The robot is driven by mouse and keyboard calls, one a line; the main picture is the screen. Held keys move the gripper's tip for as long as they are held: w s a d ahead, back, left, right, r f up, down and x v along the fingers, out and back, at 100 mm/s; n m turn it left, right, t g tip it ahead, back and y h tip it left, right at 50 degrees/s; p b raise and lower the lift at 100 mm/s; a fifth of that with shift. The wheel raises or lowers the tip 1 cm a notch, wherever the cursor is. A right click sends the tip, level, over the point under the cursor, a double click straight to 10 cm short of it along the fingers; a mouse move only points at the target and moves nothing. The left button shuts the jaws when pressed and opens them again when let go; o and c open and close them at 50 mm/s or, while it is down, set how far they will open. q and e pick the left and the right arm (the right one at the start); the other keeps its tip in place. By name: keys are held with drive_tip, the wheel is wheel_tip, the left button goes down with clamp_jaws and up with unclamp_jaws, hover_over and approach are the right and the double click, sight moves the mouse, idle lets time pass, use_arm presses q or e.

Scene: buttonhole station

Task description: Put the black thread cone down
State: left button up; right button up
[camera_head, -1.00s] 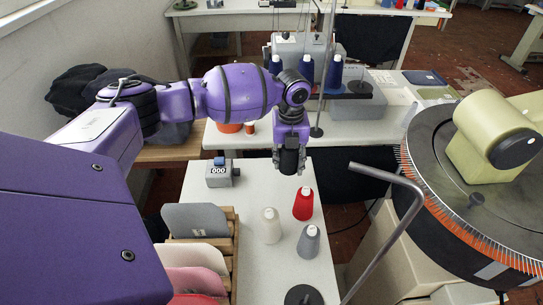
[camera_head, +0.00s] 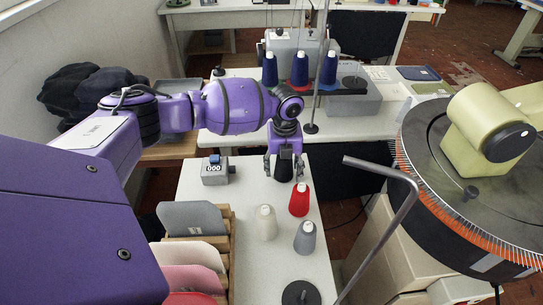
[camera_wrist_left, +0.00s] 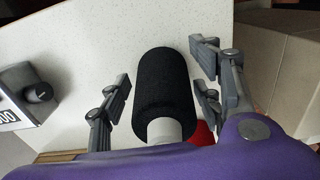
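The black thread cone (camera_head: 284,172) stands upright on the white table (camera_head: 248,190), at the far end of the row of cones. In the left wrist view the black cone (camera_wrist_left: 163,85) shows its pale tip toward the camera. My left gripper (camera_head: 284,170) is open around the cone, with a finger on either side. In the left wrist view my left gripper (camera_wrist_left: 158,90) shows a clear gap between the cone and the left-hand finger; the right-hand fingers are close beside it. My right gripper is not in view.
A red cone (camera_head: 299,201), a white cone (camera_head: 265,223) and a grey cone (camera_head: 305,238) stand nearby. A counter (camera_head: 215,172) sits left of the gripper, above a wooden rack (camera_head: 228,238). A bent metal rod (camera_head: 392,215) and a round machine (camera_head: 440,190) stand right.

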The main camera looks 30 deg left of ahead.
use_arm(q)
drive_tip(key=shift+r, duration=0.1)
wheel_tip(320, 180, up, 12)
drive_tip(key=shift+r+p, duration=0.2)
drive_tip(key=shift+p, duration=0.1)
drive_tip(key=shift+a, duration=0.1)
idle(0.4)
